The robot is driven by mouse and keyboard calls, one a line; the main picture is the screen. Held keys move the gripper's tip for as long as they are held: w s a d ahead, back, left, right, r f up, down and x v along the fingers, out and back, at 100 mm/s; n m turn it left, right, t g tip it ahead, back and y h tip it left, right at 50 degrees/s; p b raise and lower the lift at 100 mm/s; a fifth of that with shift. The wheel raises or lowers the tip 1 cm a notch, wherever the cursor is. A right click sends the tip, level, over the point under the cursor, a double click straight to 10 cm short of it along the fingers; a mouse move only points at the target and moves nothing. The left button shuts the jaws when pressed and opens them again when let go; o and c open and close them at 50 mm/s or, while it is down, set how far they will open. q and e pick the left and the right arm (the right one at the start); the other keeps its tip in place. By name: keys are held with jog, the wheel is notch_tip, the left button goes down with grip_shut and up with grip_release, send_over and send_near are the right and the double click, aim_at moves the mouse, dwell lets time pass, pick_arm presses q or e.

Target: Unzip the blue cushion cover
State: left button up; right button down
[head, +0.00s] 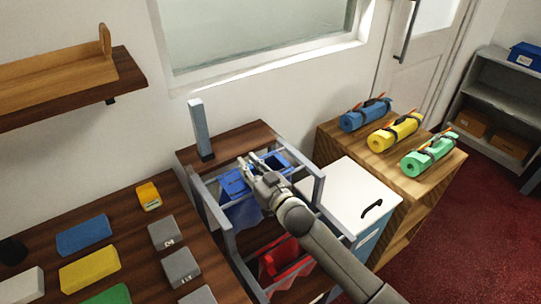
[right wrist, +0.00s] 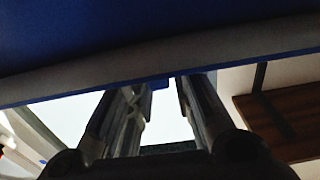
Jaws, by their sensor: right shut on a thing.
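The blue cushion cover (head: 243,214) hangs in a grey metal frame (head: 222,228) in the head view. Its flat blue top shows on both sides of my right gripper (head: 247,168), with a dark gap on the right side. My right gripper reaches in from the lower right, its fingertips at the cover's top. In the right wrist view the blue cover (right wrist: 120,35) fills the upper part. There the gripper fingers (right wrist: 162,88) are shut on a small blue piece at the cover's edge, perhaps the zip pull. The zip itself is not clear. My left gripper is out of view.
A red cover (head: 283,262) hangs lower in the frame. A white-topped cabinet (head: 345,190) stands close on the right. A wooden stand (head: 440,170) holds blue, yellow and green rolls. A dark table (head: 135,240) at left bears coloured and grey blocks. An upright grey post (head: 201,130) stands behind.

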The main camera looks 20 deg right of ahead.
aim_at(228, 188)
jog(key=s+a, duration=0.1)
jog(key=a, duration=0.3)
jog(key=s+a, duration=0.1)
jog(key=a, duration=0.2)
jog(key=shift+s+a, duration=0.1)
jog(key=shift+s, duration=0.25)
jog(key=shift+f, duration=0.1)
jog(key=c, duration=1.4)
grip_release()
jog(key=shift+a, duration=0.15)
jog(key=shift+c, duration=0.2)
jog(key=shift+s, duration=0.1)
jog(key=shift+s+d, duration=0.2)
jog(key=v, duration=1.1)
jog(key=shift+s, duration=0.25)
